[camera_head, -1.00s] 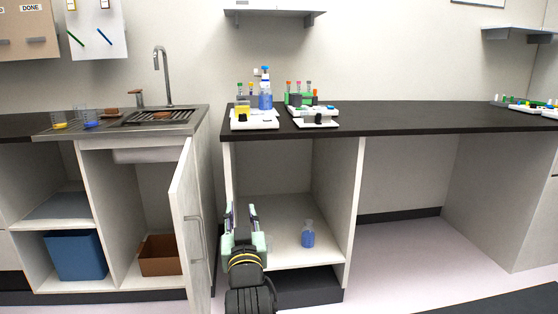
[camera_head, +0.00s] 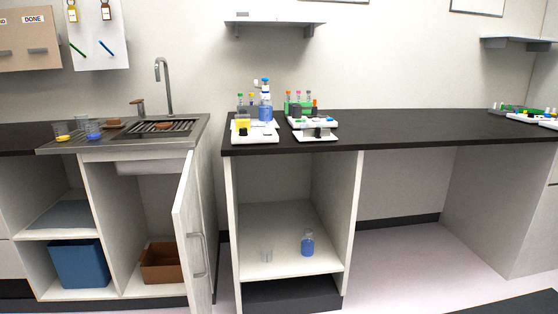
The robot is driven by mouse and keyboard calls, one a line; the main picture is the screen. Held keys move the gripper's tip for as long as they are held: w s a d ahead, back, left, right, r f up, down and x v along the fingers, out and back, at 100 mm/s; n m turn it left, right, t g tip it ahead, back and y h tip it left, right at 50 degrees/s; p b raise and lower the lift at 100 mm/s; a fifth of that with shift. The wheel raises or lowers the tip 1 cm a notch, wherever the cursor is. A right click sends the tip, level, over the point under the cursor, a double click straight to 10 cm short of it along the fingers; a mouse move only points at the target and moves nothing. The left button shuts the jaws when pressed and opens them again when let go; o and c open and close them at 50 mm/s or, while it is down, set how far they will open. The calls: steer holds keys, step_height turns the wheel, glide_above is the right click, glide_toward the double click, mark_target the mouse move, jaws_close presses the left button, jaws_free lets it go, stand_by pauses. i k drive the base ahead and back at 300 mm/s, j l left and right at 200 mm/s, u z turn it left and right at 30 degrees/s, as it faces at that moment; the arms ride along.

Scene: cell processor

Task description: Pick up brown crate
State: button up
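The brown crate (camera_head: 160,264) is an open-topped box on the floor of the cabinet under the sink. Its right end is close to the open cabinet door (camera_head: 190,235), which stands out toward me just to the right of it. The crate looks empty from here, though its inside shows only in part. My gripper is not in view, so its state and its place relative to the crate are hidden.
A blue bin (camera_head: 78,265) stands in the compartment left of the crate. A blue-filled bottle (camera_head: 307,245) and a clear glass beaker (camera_head: 266,256) stand in the open cabinet to the right. Open floor (camera_head: 400,265) lies at the right.

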mark_target(162, 263)
steer(key=i+l+u, duration=0.15)
steer(key=l+u, duration=0.25)
steer(key=i+l+u, duration=0.15)
steer(key=u, duration=0.2)
steer(key=i+j, duration=0.5)
